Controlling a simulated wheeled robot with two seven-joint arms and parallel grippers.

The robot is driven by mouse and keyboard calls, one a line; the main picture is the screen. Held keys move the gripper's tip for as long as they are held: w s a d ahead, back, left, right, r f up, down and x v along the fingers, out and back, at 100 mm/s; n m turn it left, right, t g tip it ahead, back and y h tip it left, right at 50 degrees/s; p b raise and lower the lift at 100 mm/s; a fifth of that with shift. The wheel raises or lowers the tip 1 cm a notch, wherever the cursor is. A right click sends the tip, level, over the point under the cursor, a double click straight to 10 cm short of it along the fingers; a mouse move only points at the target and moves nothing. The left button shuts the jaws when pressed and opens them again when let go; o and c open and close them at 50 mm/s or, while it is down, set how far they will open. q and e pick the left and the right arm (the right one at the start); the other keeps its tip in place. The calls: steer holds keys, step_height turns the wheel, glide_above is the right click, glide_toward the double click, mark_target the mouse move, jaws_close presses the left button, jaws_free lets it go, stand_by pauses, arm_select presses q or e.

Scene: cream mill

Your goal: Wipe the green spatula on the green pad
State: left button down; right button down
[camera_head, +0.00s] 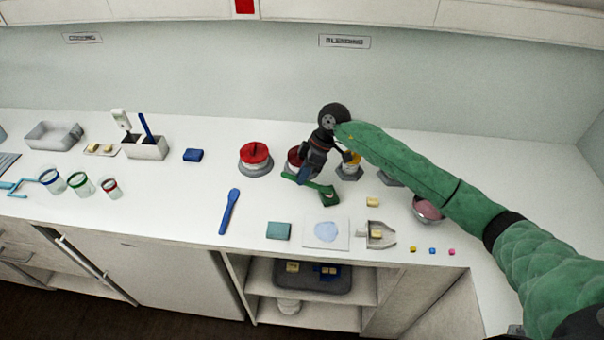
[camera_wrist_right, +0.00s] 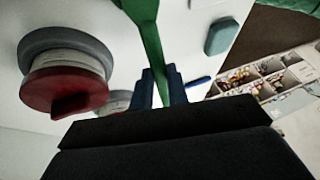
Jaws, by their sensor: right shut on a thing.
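My right gripper (camera_head: 304,176) is shut on the green spatula (camera_head: 322,191) and holds it above the counter, among the red-topped items. The spatula's broad end points right and toward the counter's front. In the right wrist view the gripper (camera_wrist_right: 162,88) has its dark blue fingers on either side of the green spatula (camera_wrist_right: 147,28). The green pad (camera_head: 279,231) lies flat near the counter's front edge, below and left of the spatula in the head view and apart from it. The pad also shows in the right wrist view (camera_wrist_right: 221,37). My left gripper is not in view.
A red-lidded pot (camera_head: 256,157) on a grey base stands left of the gripper. A blue spatula (camera_head: 230,211) lies left of the pad. A white sheet with a pale blue patch (camera_head: 325,232) and a metal scoop (camera_head: 377,238) lie to its right. Counter behind the pad is clear.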

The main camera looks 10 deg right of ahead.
steer(key=shift+r+p, duration=2.05)
steer(key=shift+r, duration=0.95)
